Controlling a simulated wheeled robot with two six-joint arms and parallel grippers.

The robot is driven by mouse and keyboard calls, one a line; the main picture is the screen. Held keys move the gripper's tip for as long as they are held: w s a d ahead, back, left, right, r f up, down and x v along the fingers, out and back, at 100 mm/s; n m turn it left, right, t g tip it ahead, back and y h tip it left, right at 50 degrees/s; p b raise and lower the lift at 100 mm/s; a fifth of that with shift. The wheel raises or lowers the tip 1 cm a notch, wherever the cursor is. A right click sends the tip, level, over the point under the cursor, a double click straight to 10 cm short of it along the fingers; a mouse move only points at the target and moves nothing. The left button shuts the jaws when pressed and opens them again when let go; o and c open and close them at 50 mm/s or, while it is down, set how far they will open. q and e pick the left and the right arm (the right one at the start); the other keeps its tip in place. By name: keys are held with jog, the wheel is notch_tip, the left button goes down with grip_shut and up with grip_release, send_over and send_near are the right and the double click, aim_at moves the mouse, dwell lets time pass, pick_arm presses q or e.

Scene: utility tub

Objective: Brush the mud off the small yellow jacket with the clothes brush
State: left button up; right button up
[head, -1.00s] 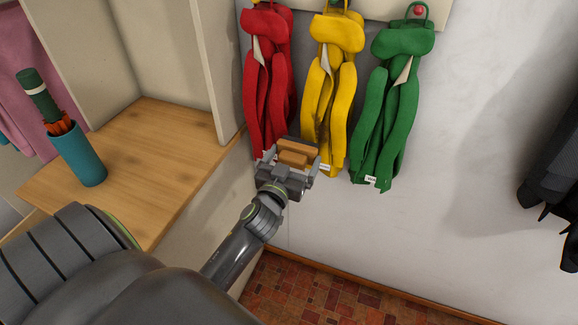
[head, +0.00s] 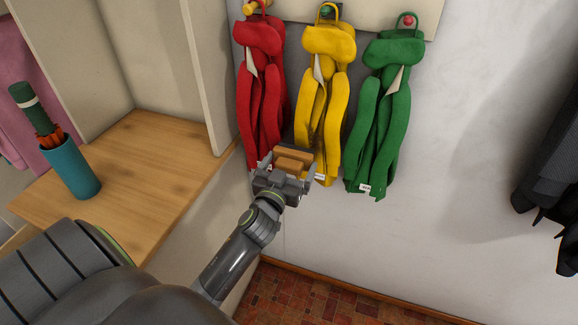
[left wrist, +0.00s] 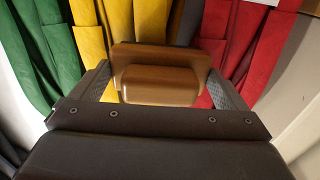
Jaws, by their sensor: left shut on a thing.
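The small yellow jacket (head: 329,95) hangs from a wall hook between a red and a green jacket. My left gripper (head: 289,168) is shut on the wooden clothes brush (head: 294,158) and holds it in front of the lower part of the yellow jacket, near the red one. In the left wrist view the brown brush (left wrist: 160,83) sits between the two fingers, with the yellow jacket (left wrist: 120,25) behind it. Its bristle side faces away, and I cannot tell whether it touches the cloth. No mud is clearly visible. My right gripper is not in view.
The red jacket (head: 260,95) and green jacket (head: 384,120) hang close on either side. A wooden bench (head: 140,165) with a teal holder (head: 71,168) and umbrella is at left. Dark clothing (head: 550,165) hangs at right. The wall between is clear.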

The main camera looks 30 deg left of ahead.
pick_arm(q)
jog(key=shift+x, duration=1.15)
jog(key=shift+d+r, duration=0.1)
